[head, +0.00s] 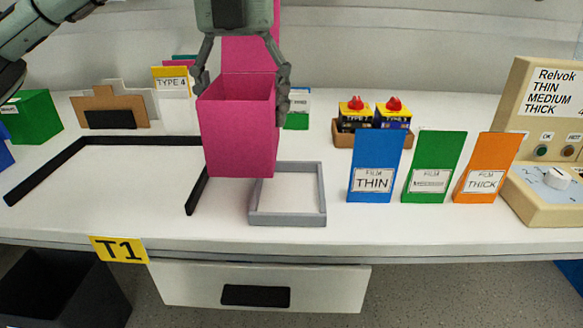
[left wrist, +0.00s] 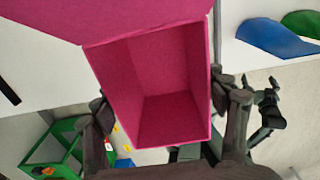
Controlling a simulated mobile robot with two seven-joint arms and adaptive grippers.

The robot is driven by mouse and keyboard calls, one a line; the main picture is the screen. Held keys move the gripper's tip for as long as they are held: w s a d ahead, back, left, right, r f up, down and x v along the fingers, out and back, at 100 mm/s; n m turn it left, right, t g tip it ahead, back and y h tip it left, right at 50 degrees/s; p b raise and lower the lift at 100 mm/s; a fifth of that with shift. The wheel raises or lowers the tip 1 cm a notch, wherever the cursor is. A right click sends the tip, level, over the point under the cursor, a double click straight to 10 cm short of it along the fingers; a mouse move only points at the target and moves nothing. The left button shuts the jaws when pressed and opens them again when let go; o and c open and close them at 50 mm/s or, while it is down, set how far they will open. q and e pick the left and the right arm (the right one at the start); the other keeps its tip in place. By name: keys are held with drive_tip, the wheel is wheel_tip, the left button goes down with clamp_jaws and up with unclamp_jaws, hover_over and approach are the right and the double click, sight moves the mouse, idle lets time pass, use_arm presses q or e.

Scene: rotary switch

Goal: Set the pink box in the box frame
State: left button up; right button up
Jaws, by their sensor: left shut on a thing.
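The pink box (head: 238,138) is an open-topped box with a tall back panel. My left gripper (head: 243,85) is shut on it, with a finger on each side of its upper part. In the head view it is upright and appears held above the table, just left of and partly over the box frame. The box frame (head: 288,221) is a low grey square rim on the table, empty inside; its back left part is hidden by the pink box. In the left wrist view I look into the empty pink box (left wrist: 165,90) between the fingers. My right gripper does not show in the head view.
Blue (head: 374,160), green (head: 432,160) and orange (head: 487,160) film holders stand right of the frame. A beige device (head: 545,200) with a dial is at the far right. A black outline (head: 100,143) lies at left, around bare table.

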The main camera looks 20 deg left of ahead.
use_arm(q)
drive_tip(key=shift+w+d+f, duration=0.35)
drive_tip(key=shift+d+f, duration=0.6)
drive_tip(key=shift+f, duration=0.3)
drive_tip(key=shift+w+d+f, duration=0.4)
drive_tip(key=shift+d+f, duration=0.55)
drive_tip(key=shift+f, duration=0.35)
drive_tip(key=shift+w+d+f, duration=0.35)
drive_tip(key=shift+d+f, duration=0.6)
drive_tip(key=shift+f, duration=0.3)
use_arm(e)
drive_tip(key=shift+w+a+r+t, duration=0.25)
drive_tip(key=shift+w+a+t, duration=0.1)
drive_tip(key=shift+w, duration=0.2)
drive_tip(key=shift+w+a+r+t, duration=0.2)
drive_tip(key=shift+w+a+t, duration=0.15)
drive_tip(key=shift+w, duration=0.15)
use_arm(q)
drive_tip(key=shift+f+b, duration=0.15)
drive_tip(key=shift+b, duration=0.2)
drive_tip(key=o, duration=1.1)
drive_tip(key=shift+o, duration=0.2)
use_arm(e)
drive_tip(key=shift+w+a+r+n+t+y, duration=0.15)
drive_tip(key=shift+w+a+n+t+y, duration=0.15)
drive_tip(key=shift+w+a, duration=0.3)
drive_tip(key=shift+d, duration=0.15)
